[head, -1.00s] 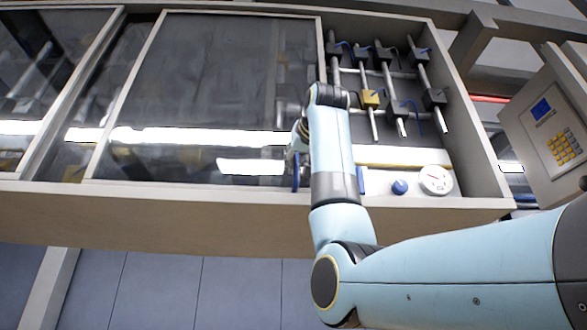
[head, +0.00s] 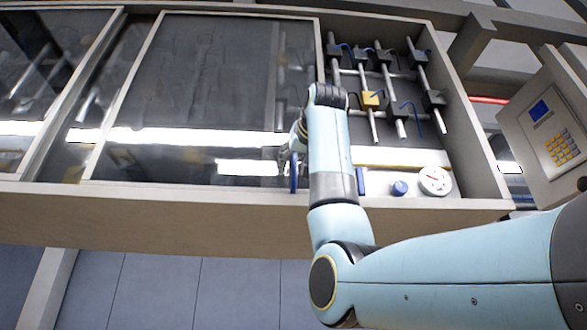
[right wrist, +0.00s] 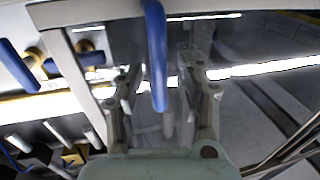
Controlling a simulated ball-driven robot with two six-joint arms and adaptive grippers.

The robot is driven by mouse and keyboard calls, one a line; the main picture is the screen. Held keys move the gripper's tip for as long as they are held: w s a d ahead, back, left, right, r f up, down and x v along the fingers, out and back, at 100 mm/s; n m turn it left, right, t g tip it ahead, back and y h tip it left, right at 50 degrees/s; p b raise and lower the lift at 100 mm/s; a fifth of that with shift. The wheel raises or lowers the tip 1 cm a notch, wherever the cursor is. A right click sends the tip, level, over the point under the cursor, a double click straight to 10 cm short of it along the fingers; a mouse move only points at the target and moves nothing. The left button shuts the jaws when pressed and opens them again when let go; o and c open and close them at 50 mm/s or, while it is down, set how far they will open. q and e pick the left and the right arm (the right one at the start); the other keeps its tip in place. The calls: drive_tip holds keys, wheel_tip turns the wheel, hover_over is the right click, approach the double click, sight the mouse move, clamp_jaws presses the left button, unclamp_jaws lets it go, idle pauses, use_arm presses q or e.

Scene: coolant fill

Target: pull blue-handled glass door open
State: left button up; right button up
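The glass door (head: 200,90) is a framed dark pane in the cabinet front, with bright reflections. Its blue handle (head: 293,176) is an upright bar at the door's lower right. My right gripper (head: 289,150) is at this handle, partly hidden behind my forearm in the head view. In the right wrist view the blue handle (right wrist: 157,55) hangs down between the two spread fingers of my right gripper (right wrist: 160,88). A gap shows on both sides of it, and I see no finger touching it. My left gripper is in neither view.
Right of the door, an open bay holds pipes with black valve blocks and a yellow block (head: 370,99). Below are another blue bar (head: 361,181), a blue knob (head: 399,187) and a round gauge (head: 434,181). A keypad panel (head: 552,135) stands at the far right.

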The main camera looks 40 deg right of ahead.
drive_tip(key=v, duration=1.2)
